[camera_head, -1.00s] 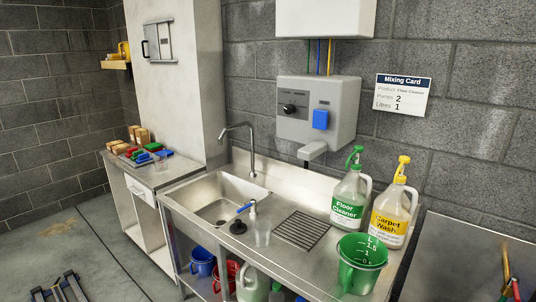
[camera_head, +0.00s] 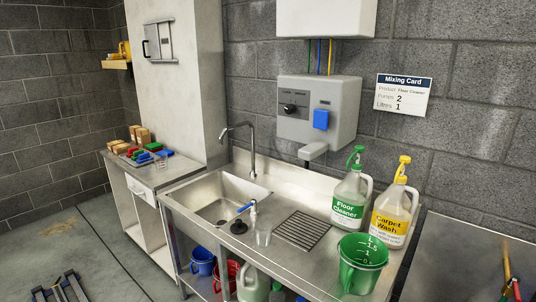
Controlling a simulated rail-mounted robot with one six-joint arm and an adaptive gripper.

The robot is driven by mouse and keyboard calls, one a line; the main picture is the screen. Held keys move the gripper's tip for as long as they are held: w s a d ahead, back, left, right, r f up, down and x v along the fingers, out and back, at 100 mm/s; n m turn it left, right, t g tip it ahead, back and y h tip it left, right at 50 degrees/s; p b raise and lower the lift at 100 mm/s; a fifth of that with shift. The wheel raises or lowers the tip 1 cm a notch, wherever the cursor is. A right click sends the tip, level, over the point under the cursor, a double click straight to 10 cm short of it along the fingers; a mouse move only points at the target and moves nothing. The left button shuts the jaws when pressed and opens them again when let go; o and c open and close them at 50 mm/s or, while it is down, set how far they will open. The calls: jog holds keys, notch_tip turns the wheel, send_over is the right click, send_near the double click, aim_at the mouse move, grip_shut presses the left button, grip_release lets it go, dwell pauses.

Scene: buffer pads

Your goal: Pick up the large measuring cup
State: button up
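A green measuring cup (camera_head: 361,268) with white litre marks stands upright at the front right of the steel counter. It looks large, and its handle points left. A smaller clear cup-like vessel (camera_head: 263,234) stands by the sink's right front edge; its exact kind is hard to tell. Another small clear vessel (camera_head: 160,160) stands on the left bench. My gripper is not in view, so its state and its distance from the green cup do not show.
A floor cleaner jug (camera_head: 347,203) and a carpet wash jug (camera_head: 391,220) stand close behind the green cup. A drain grate (camera_head: 302,230) and the sink (camera_head: 215,200) lie to its left. A blue-levered item (camera_head: 246,209) stands by the sink. The counter's front edge is near the cup.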

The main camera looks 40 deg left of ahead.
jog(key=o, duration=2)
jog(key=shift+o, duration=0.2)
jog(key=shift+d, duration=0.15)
